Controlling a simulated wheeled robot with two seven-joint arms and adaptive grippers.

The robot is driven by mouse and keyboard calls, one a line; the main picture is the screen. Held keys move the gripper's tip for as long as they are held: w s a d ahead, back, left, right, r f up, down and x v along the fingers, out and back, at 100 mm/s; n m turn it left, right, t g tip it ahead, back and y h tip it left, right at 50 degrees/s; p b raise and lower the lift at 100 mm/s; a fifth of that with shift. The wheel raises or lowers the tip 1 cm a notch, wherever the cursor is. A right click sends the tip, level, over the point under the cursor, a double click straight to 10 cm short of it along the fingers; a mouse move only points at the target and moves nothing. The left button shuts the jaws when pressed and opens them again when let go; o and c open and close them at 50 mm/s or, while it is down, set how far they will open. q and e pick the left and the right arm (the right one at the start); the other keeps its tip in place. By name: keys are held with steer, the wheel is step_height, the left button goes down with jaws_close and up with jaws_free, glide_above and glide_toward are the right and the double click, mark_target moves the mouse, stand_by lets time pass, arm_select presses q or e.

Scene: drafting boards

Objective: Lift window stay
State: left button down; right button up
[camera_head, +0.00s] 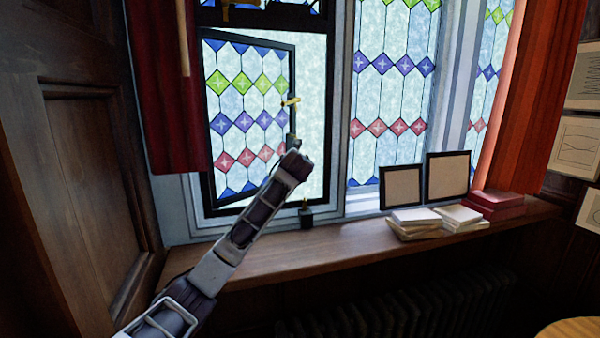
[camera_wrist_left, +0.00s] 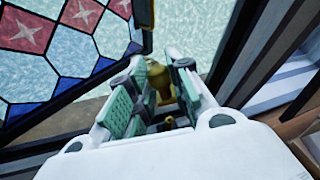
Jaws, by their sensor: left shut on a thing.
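The window stay (camera_wrist_left: 159,82) appears as a brass piece between the green-padded fingers of my left gripper (camera_wrist_left: 155,92) in the left wrist view. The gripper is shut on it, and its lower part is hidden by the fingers. In the head view my left gripper (camera_head: 292,143) is at the right edge of the open, dark-framed casement (camera_head: 247,116), and the stay is hard to make out there. A brass window handle (camera_head: 291,102) is on the casement edge just above the gripper. My right gripper is not in view.
A dark block with a small brass peg (camera_head: 306,216) stands on the wooden sill (camera_head: 345,245) below the gripper. Two framed pictures (camera_head: 446,175) and several stacked books (camera_head: 425,223) occupy the sill's right. A red curtain (camera_head: 172,110) hangs left of the casement.

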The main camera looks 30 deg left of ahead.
arm_select(q)
steer(key=c, duration=1.3)
jaws_free()
steer(key=shift+o, duration=0.2)
steer(key=v, duration=1.2)
